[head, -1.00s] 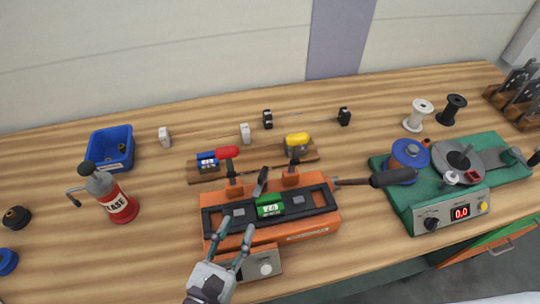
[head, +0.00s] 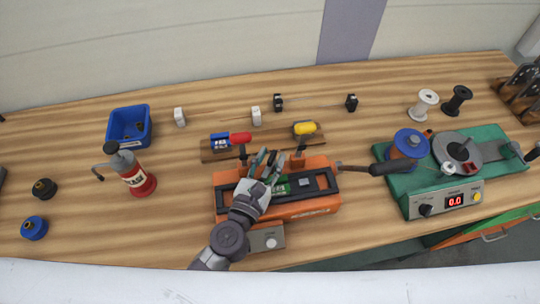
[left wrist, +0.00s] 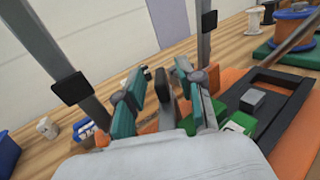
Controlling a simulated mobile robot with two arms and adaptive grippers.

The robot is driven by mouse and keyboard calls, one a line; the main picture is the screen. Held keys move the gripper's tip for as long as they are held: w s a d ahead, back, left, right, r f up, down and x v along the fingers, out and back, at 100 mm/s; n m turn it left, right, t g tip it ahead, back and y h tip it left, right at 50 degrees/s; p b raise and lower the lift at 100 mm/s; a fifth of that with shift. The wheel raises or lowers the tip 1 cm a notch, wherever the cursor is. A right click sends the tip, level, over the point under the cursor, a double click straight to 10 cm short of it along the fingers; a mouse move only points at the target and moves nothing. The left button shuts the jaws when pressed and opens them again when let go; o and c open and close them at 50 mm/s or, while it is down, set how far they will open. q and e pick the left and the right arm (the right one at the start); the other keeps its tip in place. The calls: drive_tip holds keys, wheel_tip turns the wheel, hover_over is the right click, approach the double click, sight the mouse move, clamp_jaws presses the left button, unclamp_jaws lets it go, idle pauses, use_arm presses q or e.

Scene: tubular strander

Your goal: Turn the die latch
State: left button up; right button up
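The orange die block (head: 315,208) with a black frame on top stands on the bench in the head view. A small dark upright lever, apparently the die latch (left wrist: 162,88), rises from it in the left wrist view. My left gripper (head: 266,160) is over the block, its teal-padded fingers on either side of the lever. In the left wrist view the gripper (left wrist: 163,95) is open, with gaps seen between the lever and the pads. In the head view the gripper largely hides the lever. A green display (left wrist: 236,124) is partly hidden beside the fingers. My right gripper is not in view.
Red-handled (head: 241,138) and yellow-handled (head: 305,128) levers stand close behind the block. A grease can (head: 136,178) and a blue bin (head: 129,127) are at left. A green winding machine (head: 400,185) is at right.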

use_arm(q)
clamp_jaws()
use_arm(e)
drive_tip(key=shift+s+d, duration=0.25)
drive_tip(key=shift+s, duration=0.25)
use_arm(q)
drive_tip(key=shift+w+a+m+g+h, duration=0.15)
drive_tip(key=shift+m+g+h, duration=0.45)
drive_tip(key=shift+m+h, duration=0.5)
drive_tip(key=m+g+h, duration=0.1)
drive_tip(key=h, duration=0.1)
drive_tip(key=shift+a+f+m+g+h, duration=0.1)
drive_tip(key=shift+m+g+h, duration=0.5)
drive_tip(key=shift+g+h, duration=0.1)
drive_tip(key=shift+h, duration=0.1)
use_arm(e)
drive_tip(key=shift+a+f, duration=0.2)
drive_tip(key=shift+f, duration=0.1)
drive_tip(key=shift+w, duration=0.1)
